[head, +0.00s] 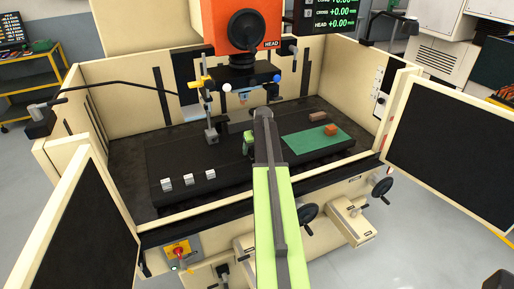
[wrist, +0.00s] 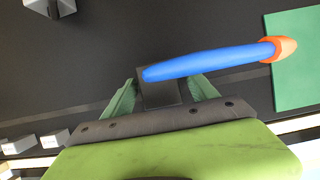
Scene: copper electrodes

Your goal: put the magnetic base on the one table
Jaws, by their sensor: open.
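A dark square block (wrist: 160,94) shows in the wrist view between the two green fingers of my gripper (wrist: 160,98). A blue rod with an orange end (wrist: 210,62) crosses above this block and runs to the right. I cannot tell whether the block is the magnetic base, or whether the fingers touch it. My gripper also shows in the head view (head: 250,143), low over the dark machine table (head: 225,178); the fingers are open. A grey block with an upright post (head: 211,136) stands on the table left of my gripper and may also be a magnetic base.
A green mat (head: 305,143) with a copper-coloured block (head: 331,129) lies right of my gripper. Several small light blocks (head: 188,179) sit at the table's front left. The orange machine head (head: 242,25) hangs above the back. Cream walls enclose the table; its front middle is clear.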

